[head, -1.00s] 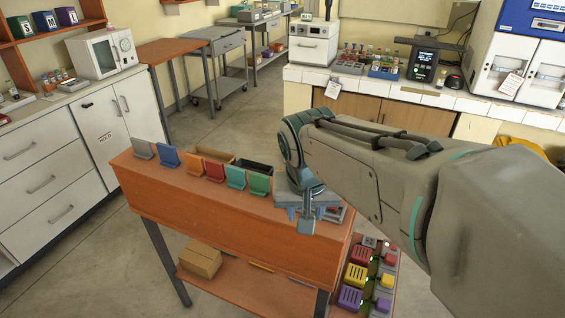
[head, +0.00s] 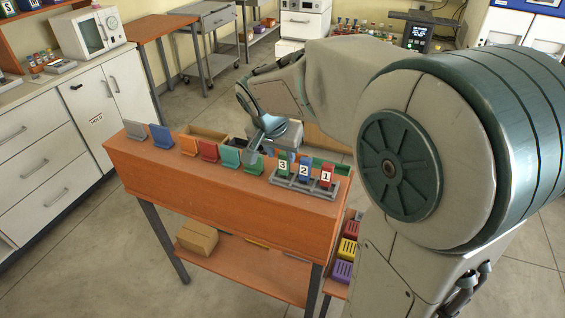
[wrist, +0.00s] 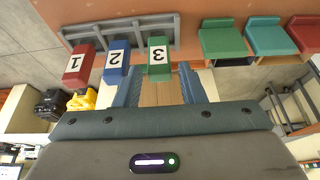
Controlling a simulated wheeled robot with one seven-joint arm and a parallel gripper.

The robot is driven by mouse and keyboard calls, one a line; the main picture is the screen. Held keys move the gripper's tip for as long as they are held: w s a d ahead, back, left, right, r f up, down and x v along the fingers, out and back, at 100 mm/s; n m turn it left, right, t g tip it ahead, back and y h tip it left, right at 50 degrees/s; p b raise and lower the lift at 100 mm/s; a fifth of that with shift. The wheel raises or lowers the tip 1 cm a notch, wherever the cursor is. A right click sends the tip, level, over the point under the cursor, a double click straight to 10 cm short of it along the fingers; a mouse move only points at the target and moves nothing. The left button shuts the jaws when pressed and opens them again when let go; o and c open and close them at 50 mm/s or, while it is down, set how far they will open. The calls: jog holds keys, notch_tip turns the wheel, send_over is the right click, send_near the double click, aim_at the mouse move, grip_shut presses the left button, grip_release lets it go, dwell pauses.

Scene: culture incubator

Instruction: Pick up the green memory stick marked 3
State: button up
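The green memory stick marked 3 (head: 283,164) stands upright in a grey rack (head: 312,190) on the wooden bench, at the left of the blue stick marked 2 (head: 304,169) and the red stick marked 1 (head: 326,176). In the wrist view the green stick (wrist: 159,60) appears upside down, with the blue stick (wrist: 117,62) and red stick (wrist: 78,65) to its left. My gripper (head: 270,151) is close behind the green stick. In the wrist view my gripper (wrist: 163,78) is open, its fingertips on either side of the stick, with a visible gap at the right.
Several coloured upright holders stand along the bench (head: 225,200), the nearest a green one (head: 254,164) just left of the rack. An open box (head: 207,133) is behind them. A cardboard box (head: 197,238) lies on the lower shelf.

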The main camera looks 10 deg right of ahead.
aim_at(283, 154)
jog(key=shift+w+p+x, duration=0.15)
jog(key=shift+p+x, duration=0.15)
jog(key=shift+x, duration=1.1)
jog(key=shift+w+p+x, duration=0.1)
jog(key=shift+p+x, duration=0.2)
jog(key=shift+x, duration=1.05)
jog(key=shift+d+r, duration=0.15)
jog(key=shift+d, duration=0.05)
jog(key=c, duration=0.7)
